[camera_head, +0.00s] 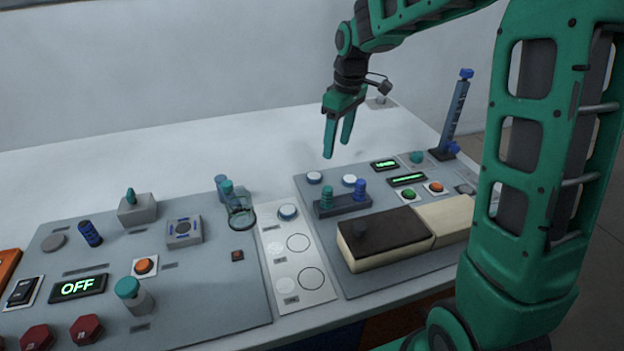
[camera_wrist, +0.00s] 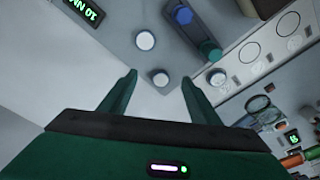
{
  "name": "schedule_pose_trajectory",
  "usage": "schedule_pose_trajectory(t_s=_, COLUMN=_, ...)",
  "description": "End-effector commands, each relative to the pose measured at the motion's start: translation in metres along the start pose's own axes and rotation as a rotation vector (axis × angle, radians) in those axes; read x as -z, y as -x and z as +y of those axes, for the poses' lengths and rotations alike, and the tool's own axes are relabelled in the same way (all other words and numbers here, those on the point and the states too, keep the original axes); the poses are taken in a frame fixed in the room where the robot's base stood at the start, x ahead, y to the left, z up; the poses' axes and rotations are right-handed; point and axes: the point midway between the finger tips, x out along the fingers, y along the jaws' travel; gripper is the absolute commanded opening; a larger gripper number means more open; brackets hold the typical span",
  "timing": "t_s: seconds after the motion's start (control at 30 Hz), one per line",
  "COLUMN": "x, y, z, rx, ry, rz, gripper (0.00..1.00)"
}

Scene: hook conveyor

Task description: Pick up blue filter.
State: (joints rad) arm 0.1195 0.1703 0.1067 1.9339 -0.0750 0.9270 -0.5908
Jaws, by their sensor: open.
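A blue cylinder (camera_head: 360,189), which looks like the blue filter, stands upright in a dark rack (camera_head: 343,206) on the right-hand panel. A green cylinder (camera_head: 326,200) stands in the same rack, to its left. In the wrist view the blue cylinder (camera_wrist: 183,14) is at the top, with the green cylinder (camera_wrist: 208,50) below and right of it. My gripper (camera_head: 337,150) is open and empty, pointing down above and behind the rack, apart from it. Its two fingers show in the wrist view (camera_wrist: 159,78) with nothing between them.
White round buttons (camera_head: 314,177) sit behind the rack. A brown-and-cream box (camera_head: 385,239) lies in front of it. A tall blue post (camera_head: 456,112) stands at the back right. Another dark blue cylinder (camera_head: 89,233) is on the left panel. The white tabletop (camera_head: 230,148) behind the panels is mostly clear.

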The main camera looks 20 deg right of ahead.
Motion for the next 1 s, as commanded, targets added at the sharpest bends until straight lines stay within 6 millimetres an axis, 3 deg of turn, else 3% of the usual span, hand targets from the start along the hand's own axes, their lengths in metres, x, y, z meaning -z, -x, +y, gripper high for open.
schedule_pose_trajectory(t_s=0.1, x=0.032, y=-0.012, z=-0.004, rx=0.02, ry=0.093, rz=0.021, gripper=0.57)
schedule_pose_trajectory(t_s=0.23, x=0.048, y=-0.02, z=-0.007, rx=0.029, ry=0.14, rz=0.033, gripper=0.57)
schedule_pose_trajectory(t_s=0.53, x=0.051, y=-0.06, z=-0.009, rx=0.031, ry=0.147, rz=0.033, gripper=0.57)
schedule_pose_trajectory(t_s=0.83, x=0.05, y=-0.082, z=-0.01, rx=0.03, ry=0.147, rz=0.034, gripper=0.57)
schedule_pose_trajectory(t_s=1.0, x=0.048, y=-0.106, z=-0.009, rx=0.031, ry=0.146, rz=0.033, gripper=0.57)
